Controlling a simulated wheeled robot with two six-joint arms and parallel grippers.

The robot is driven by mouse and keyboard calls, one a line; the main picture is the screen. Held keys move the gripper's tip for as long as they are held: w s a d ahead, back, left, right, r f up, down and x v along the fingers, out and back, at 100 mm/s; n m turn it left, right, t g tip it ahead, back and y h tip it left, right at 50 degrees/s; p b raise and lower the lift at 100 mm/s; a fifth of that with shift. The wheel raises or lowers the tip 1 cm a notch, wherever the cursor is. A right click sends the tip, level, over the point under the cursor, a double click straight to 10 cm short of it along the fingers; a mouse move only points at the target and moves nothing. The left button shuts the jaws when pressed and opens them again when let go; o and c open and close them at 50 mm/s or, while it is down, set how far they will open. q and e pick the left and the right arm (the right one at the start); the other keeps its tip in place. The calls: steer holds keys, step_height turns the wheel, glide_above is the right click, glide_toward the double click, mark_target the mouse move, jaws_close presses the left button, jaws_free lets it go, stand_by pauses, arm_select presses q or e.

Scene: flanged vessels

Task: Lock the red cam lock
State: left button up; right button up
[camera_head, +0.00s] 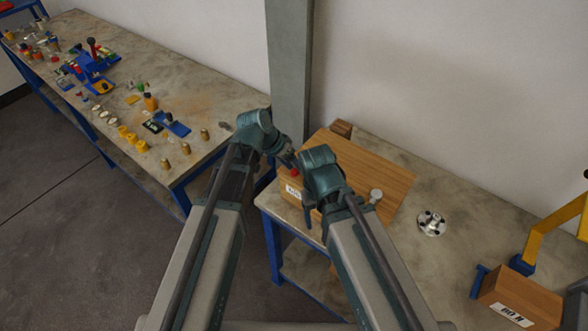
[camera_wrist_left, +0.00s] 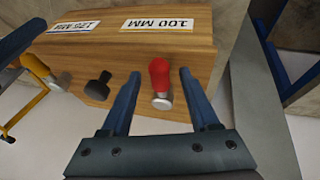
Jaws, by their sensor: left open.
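The red cam lock (camera_wrist_left: 159,74) has a red handle on a round metal base and is mounted on a wooden block (camera_wrist_left: 190,40). It shows as a small red spot (camera_head: 295,172) in the head view, partly hidden by my arms. My left gripper (camera_wrist_left: 160,74) is open, with its blue fingers on either side of the red handle in the wrist view. I cannot tell whether the handle is between the fingertips or just beyond them. My right gripper (camera_head: 308,212) is near the wooden block, and its jaws are not clear.
A black lock (camera_wrist_left: 98,86) sits beside the red one, below labels reading 100 MM and 125 MM. A metal flange (camera_head: 432,223) lies on the right bench (camera_head: 470,240), near a yellow frame (camera_head: 548,232) and another wooden block (camera_head: 518,300). The left bench (camera_head: 225,95) carries several small parts.

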arm_select(q)
jaws_close()
stand_by(0.3)
stand_by(1.1)
